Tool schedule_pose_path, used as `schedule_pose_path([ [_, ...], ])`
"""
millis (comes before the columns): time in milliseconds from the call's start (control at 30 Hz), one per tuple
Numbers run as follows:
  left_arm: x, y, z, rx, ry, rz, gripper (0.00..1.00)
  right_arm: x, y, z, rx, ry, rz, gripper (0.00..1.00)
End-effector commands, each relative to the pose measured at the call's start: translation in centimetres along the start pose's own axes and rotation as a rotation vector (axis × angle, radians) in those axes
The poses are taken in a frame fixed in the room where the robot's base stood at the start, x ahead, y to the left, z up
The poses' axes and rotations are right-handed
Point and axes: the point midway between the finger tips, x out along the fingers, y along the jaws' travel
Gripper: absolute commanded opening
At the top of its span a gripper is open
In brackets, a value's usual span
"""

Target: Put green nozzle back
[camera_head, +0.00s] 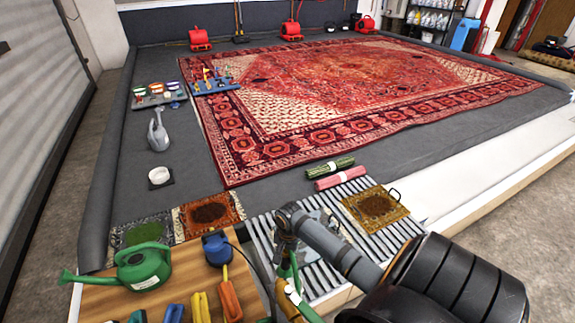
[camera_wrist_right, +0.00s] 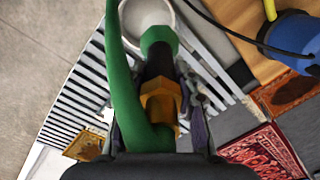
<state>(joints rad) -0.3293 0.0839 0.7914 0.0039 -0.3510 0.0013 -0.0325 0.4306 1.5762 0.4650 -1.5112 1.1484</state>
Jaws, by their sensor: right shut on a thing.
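In the head view the nozzle is mostly hidden, with green and white parts below the gripper. A pale round cup or ring (camera_wrist_right: 148,12) lies beyond the nozzle's tip; I cannot tell whether they touch. My left gripper is not in view.
The wooden table (camera_head: 100,303) holds a green watering can (camera_head: 143,268), a blue container (camera_head: 216,248) and yellow and orange tools (camera_head: 230,300). A slatted grate (camera_head: 262,228) with a small brown mat (camera_head: 374,206) lies beyond. A large red rug (camera_head: 340,90) covers the pit floor.

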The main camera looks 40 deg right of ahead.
Motion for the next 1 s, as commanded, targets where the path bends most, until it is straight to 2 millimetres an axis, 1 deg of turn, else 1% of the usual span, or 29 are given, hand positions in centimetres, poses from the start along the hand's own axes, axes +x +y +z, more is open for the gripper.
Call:
schedule_pose_path([
  [33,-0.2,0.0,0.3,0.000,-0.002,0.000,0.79,-0.6,0.8,1.2,-0.023,0.005,0.013,0.00],
  [100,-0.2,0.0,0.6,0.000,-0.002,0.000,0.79,-1.1,1.5,2.1,-0.043,0.013,0.029,0.00],
  [267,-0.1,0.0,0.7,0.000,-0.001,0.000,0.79,-1.3,2.0,2.7,-0.056,0.020,0.039,0.00],
  [333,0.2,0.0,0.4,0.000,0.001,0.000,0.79,-0.5,2.0,2.7,-0.054,0.019,0.039,0.00],
  [500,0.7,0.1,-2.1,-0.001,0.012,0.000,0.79,3.4,2.2,2.6,-0.053,0.017,0.039,0.00],
  [533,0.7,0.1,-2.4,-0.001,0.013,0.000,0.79,3.9,2.2,2.6,-0.053,0.017,0.038,0.00],
  [633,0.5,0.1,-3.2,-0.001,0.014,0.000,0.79,4.9,2.2,2.6,-0.053,0.017,0.037,0.00],
  [767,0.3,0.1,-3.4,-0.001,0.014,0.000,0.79,5.1,2.2,2.5,-0.054,0.019,0.036,0.00],
  [900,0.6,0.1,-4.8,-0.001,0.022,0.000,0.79,7.5,2.3,2.5,-0.053,0.018,0.038,0.00],
  [1000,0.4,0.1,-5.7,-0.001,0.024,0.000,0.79,8.6,2.3,2.5,-0.053,0.018,0.037,0.00],
])
